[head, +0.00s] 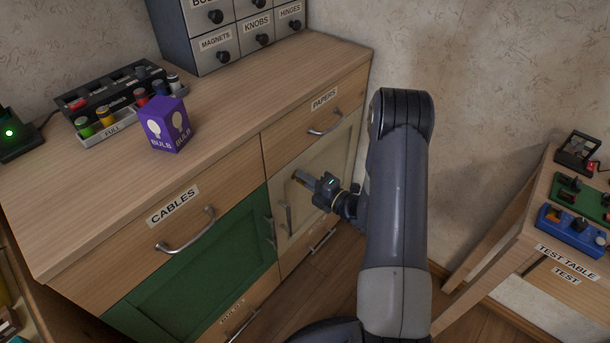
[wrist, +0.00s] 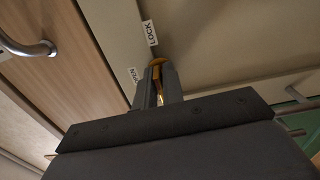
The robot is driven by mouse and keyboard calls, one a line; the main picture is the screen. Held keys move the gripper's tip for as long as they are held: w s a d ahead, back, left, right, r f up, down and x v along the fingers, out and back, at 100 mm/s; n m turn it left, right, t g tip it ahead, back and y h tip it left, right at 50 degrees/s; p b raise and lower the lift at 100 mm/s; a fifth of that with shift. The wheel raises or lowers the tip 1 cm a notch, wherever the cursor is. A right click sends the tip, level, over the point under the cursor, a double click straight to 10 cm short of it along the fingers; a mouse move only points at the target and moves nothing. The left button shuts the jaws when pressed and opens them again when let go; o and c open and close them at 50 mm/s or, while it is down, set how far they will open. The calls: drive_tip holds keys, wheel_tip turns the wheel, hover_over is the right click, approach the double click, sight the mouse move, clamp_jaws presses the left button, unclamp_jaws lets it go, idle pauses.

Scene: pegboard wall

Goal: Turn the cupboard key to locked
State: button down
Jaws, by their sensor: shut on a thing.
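The cupboard key (wrist: 157,63) shows as a small brass-coloured piece in the wrist view, at the tips of my gripper (wrist: 157,80). The jaws are shut on it and hide most of it. A LOCK label (wrist: 150,32) and an OPEN label (wrist: 133,75) are on the cupboard door close to the key. Which label the key points to I cannot tell. In the head view my gripper (head: 304,180) is at the cream cupboard door (head: 335,152), and the key is hidden there.
A drawer handle (wrist: 27,47) is close by on the left in the wrist view. The PAPERS drawer handle (head: 325,124) sits above the cream door, and a green door (head: 205,262) is left of it. A test table (head: 568,250) stands at the right.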

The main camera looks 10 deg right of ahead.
drive_tip(key=shift+m, duration=0.3)
idle(0.4)
drive_tip(key=c, duration=1.6)
unclamp_jaws()
drive_tip(key=shift+d, duration=0.1)
drive_tip(key=p+v, duration=0.1)
drive_tip(key=v, duration=0.9)
drive_tip(key=shift+s+d, duration=0.15)
drive_tip(key=shift+s, duration=0.15)
drive_tip(key=x, duration=1.1)
drive_tip(key=shift+b, duration=0.4)
drive_tip(key=shift+d, duration=0.1)
